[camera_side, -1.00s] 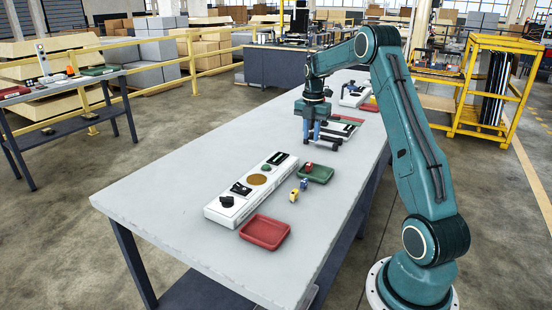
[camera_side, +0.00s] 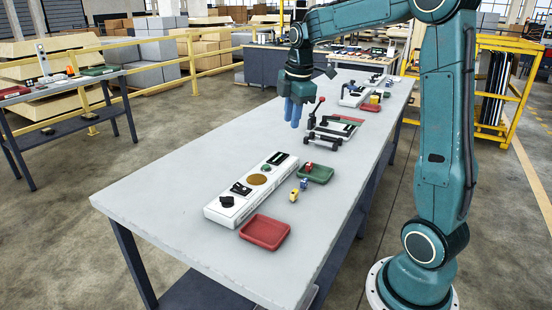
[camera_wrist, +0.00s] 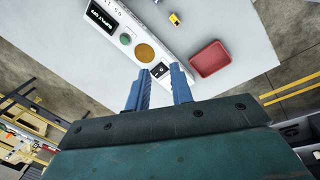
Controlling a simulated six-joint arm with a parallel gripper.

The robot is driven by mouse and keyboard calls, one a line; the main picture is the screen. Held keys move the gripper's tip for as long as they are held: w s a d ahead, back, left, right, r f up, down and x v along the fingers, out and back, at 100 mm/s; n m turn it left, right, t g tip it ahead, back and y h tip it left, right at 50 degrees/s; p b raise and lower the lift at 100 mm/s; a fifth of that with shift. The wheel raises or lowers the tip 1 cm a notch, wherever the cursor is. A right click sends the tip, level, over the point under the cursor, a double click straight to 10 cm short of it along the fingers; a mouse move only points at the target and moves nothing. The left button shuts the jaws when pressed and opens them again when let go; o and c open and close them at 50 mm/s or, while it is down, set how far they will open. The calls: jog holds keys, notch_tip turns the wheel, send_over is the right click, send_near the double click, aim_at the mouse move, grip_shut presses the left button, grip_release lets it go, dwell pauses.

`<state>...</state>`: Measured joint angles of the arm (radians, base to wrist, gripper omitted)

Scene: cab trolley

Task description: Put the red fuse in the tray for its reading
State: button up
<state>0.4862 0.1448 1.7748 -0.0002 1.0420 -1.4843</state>
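The red fuse (camera_side: 308,164) is small and sits in the green tray (camera_side: 322,178), at the right edge of the bench. An empty red tray (camera_side: 265,231) lies nearer the front and shows in the wrist view (camera_wrist: 209,58). The long white tester (camera_side: 249,190) stands left of the trays, with a dark display, green button, tan disc and black switches. In the wrist view its display (camera_wrist: 100,17) is upside down and hard to read. My gripper (camera_side: 292,126) is above the bench behind the tester. In the wrist view its blue fingers (camera_wrist: 157,74) are apart and empty.
A yellow fuse (camera_side: 294,195) and a blue one (camera_side: 303,184) stand between the trays. More panels and trays lie farther back. The bench's left side is clear.

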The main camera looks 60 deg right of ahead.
jog(key=s+a+r+m+t, duration=0.1)
jog(key=s+a+r+m, duration=0.1)
jog(key=s+a+m, duration=0.3)
jog(key=s+a+r+t, duration=0.1)
jog(key=s+a+r, duration=0.15)
jog(key=a, duration=0.45)
jog(key=s+a+f+m+t, duration=0.1)
jog(key=s+a+f+m, duration=0.1)
jog(key=s, duration=0.4)
jog(key=s+a+f+m+y, duration=0.1)
jog(key=s+a+f+m, duration=0.1)
jog(key=s+a+m, duration=0.2)
jog(key=shift+s+a+f+t, duration=0.15)
jog(key=shift+s+a+t, duration=0.25)
jog(key=shift+s+a, duration=0.55)
jog(key=shift+d, duration=0.1)
